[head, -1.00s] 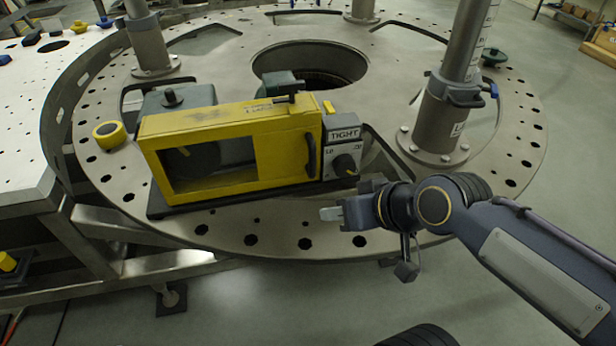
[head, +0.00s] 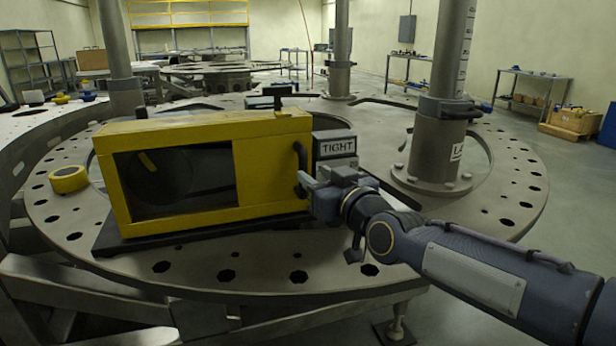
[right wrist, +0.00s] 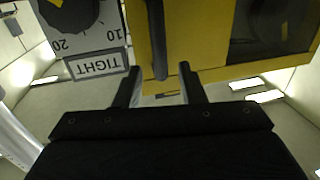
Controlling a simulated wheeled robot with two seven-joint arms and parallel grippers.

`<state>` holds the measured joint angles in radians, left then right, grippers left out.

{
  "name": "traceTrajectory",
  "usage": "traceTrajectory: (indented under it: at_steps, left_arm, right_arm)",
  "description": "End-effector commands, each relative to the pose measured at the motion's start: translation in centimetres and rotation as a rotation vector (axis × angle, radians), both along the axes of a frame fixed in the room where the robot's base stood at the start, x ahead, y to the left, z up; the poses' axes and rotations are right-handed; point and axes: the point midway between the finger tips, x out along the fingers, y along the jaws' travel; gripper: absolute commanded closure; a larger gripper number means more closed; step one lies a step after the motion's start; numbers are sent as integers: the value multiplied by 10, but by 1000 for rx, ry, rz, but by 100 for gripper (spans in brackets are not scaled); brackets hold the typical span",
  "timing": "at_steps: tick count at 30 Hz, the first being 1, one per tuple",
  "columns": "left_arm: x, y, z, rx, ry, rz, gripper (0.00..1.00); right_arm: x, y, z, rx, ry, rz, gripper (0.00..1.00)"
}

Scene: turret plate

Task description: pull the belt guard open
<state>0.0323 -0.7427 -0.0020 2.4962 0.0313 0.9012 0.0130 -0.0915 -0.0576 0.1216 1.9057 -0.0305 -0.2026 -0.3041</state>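The belt guard (head: 190,132) is a yellow box frame with a dark window, on a black base on the round metal plate. It looks closed. Its black handle (head: 300,165) is upright at the right end of the front face. My right gripper (head: 309,186) is at the handle's lower part. In the right wrist view the guard (right wrist: 205,35) is upside down, and the handle (right wrist: 158,45) lines up between the two spread fingertips of my gripper (right wrist: 161,76). I see no finger pressed on it. My left gripper is not in view.
A grey box with a TIGHT label (head: 336,148) stands right of the guard; its dial (right wrist: 70,12) shows in the right wrist view. A thick metal post (head: 440,110) rises further right. A yellow roll (head: 69,179) lies on the plate at left.

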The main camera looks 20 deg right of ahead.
Motion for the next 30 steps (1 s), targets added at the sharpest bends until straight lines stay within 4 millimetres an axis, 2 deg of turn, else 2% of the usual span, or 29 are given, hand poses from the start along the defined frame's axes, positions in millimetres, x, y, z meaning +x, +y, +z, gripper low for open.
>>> traceTrajectory:
  at_steps: [3,9,14,21,30]
  left_arm:
    - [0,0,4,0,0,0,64]
    - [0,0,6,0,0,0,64]
    - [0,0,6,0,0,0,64]
    - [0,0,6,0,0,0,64]
    - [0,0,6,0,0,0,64]
  right_arm:
    - [21,5,0,1,5,1,64]
    - [47,11,0,2,4,0,64]
    - [56,13,0,0,3,0,64]
    - [57,13,-1,0,3,0,64]
    - [57,13,-1,1,3,0,100]
